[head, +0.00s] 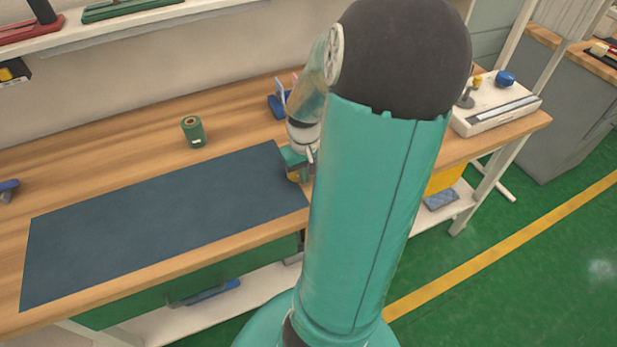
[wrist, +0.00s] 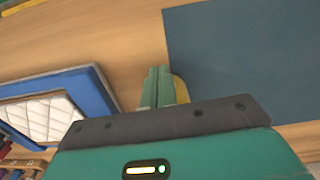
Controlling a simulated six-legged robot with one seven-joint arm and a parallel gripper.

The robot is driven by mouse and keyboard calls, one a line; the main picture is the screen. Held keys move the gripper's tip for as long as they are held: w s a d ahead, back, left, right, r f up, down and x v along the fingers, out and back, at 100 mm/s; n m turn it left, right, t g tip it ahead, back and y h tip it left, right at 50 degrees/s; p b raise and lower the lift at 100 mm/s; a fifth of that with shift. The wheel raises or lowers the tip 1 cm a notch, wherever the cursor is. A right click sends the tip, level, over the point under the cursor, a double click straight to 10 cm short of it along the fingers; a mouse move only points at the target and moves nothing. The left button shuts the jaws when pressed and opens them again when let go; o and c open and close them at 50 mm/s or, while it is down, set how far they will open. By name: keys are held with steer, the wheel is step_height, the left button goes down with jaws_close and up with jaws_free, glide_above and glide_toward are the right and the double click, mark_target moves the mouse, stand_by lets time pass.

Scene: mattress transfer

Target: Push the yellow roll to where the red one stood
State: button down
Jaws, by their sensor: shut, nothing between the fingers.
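The yellow roll (head: 293,177) shows only in part, by the right end of the dark blue mat and largely hidden by my gripper and arm. In the wrist view a yellow strip of it (wrist: 181,90) shows just right of my fingers. My gripper (wrist: 158,72) is shut and empty, its green fingers side by side close against or beside the roll; I cannot tell if they touch. In the head view my gripper (head: 294,160) is low over the table. A green roll (head: 193,131) stands upright behind the mat. I see no red roll.
The dark blue mat (head: 160,220) covers much of the wooden table (head: 75,168) and is clear. A blue holder (head: 277,106) stands behind my gripper. A white device (head: 497,105) is at the right end. The wrist view shows a blue-edged tray with a quilted pad (wrist: 50,115).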

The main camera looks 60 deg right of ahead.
steer(key=shift+w, duration=0.1)
steer(key=w+d, duration=0.3)
steer(key=w, duration=0.2)
steer(key=w+d, duration=0.3)
steer(key=w, duration=0.3)
steer(key=w+d, duration=0.3)
steer(key=w, duration=0.3)
steer(key=shift+s, duration=0.1)
steer(key=shift+s, duration=0.1)
